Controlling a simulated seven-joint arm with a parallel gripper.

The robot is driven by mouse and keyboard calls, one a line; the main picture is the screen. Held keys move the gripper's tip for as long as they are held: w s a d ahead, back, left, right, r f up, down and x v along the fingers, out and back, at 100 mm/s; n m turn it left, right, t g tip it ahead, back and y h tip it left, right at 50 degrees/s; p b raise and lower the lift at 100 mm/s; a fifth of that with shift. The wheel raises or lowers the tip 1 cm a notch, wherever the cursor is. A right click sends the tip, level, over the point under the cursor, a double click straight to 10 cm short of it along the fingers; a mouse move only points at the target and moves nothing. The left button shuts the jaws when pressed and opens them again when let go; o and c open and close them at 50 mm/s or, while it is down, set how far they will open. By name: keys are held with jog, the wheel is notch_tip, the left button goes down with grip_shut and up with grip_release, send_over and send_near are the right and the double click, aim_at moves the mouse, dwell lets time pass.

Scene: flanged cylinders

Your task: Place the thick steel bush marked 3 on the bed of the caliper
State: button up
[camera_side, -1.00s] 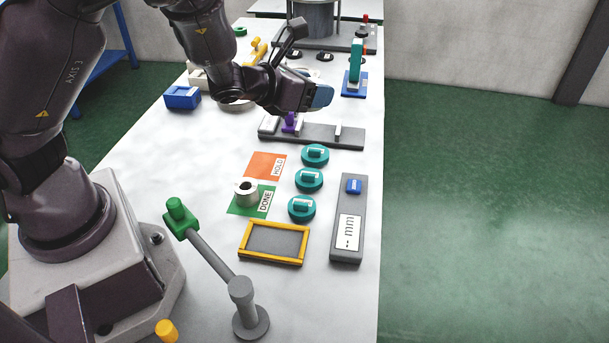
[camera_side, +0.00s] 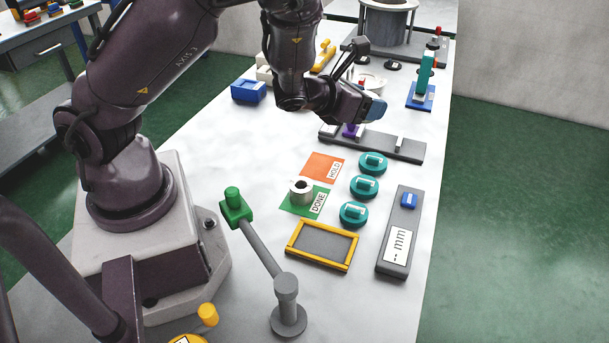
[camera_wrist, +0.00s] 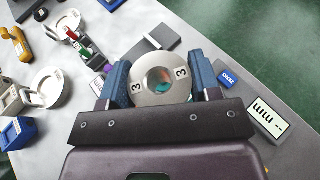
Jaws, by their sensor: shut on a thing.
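The thick steel bush marked 3 (camera_wrist: 160,85) is a pale grey ring with a central hole and two "3" marks. My gripper (camera_wrist: 162,82) is shut on it, with a blue finger on each side. In the side view my gripper (camera_side: 375,108) is above the caliper, and I cannot make out the bush there. The caliper is a long grey bed (camera_side: 408,150) with a purple jaw (camera_side: 352,130) toward its left end and a light upright piece near its right end. Part of the grey bed (camera_wrist: 155,35) shows beyond the bush in the wrist view.
A steel flanged cylinder (camera_side: 301,190) stands on the green DONE card, beside the orange HOLD card (camera_side: 322,166). Several teal knobbed discs (camera_side: 367,188), a yellow-framed tray (camera_side: 322,246) and the mm readout (camera_side: 396,246) lie nearer. A blue block (camera_side: 248,91) sits left.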

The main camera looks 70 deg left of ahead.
aim_at(310, 154)
jog(key=s+a+f+n+g+y, duration=0.1)
jog(key=s+a+f+n+y, duration=0.15)
jog(key=a+f, duration=0.3)
jog(key=s+a+f+n+g+y, duration=0.1)
jog(key=s+a+f+n+y, duration=0.2)
jog(key=a, duration=0.4)
jog(key=shift+w+a+f, duration=0.1)
jog(key=shift+f, duration=2.15)
jog(key=shift+a+f, duration=0.1)
jog(key=shift+f, duration=2.1)
jog(key=shift+f, duration=0.15)
jog(key=o, duration=1.2)
